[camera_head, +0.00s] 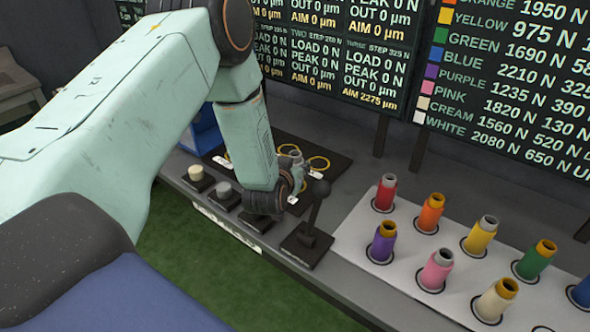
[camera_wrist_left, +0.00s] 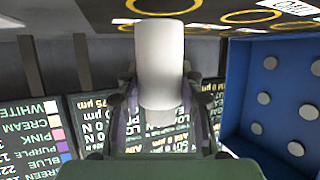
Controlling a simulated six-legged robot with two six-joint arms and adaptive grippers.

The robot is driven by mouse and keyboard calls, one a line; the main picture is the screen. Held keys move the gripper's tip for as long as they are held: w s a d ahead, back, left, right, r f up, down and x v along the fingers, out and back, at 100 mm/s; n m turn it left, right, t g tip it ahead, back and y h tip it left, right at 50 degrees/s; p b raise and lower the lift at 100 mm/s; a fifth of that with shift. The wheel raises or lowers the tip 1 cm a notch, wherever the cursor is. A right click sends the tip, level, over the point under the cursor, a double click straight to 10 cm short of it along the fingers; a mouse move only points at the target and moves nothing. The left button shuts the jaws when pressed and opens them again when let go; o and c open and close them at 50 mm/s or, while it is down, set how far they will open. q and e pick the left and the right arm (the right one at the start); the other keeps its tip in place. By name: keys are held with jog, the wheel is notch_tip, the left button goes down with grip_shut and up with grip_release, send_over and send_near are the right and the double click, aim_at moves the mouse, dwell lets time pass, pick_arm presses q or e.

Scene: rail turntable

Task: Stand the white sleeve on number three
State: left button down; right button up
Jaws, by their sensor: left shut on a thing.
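My left gripper (camera_head: 296,172) is over the dark mat (camera_head: 330,152) and is shut on the white sleeve. In the left wrist view the white sleeve (camera_wrist_left: 160,55) is a plain white cylinder between the two fingers of the gripper (camera_wrist_left: 160,105). In the head view only a small greyish top of a cylinder (camera_head: 295,156) shows beside the gripper, probably the held sleeve. Yellow rings mark the mat; one ring (camera_head: 319,163) lies just right of the gripper. The ring numbers are too small to read. Whether the sleeve touches the mat is hidden. My right gripper is out of view.
A black lever (camera_head: 312,215) stands close in front of the gripper. Several round buttons, one pale (camera_head: 196,173), line the front edge. A white rack (camera_head: 350,235) of coloured sleeves is at the right. A blue panel (camera_wrist_left: 270,60) stands beside the mat. Display boards (camera_head: 330,50) rise behind.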

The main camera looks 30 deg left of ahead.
pick_arm(q)
jog(key=shift+w+a+f, duration=0.3)
jog(key=shift+a+f, duration=0.3)
jog(key=shift+f, duration=0.25)
jog(key=shift+s+d, duration=0.1)
jog(key=shift+d, duration=0.35)
jog(key=c, duration=0.8)
grip_release()
jog(key=shift+a+f, duration=0.1)
jog(key=shift+a, duration=0.05)
jog(key=shift+c, duration=0.2)
jog(key=shift+r, duration=0.35)
jog(key=v, duration=1.2)
jog(key=shift+p, duration=0.3)
jog(key=shift+a, duration=0.1)
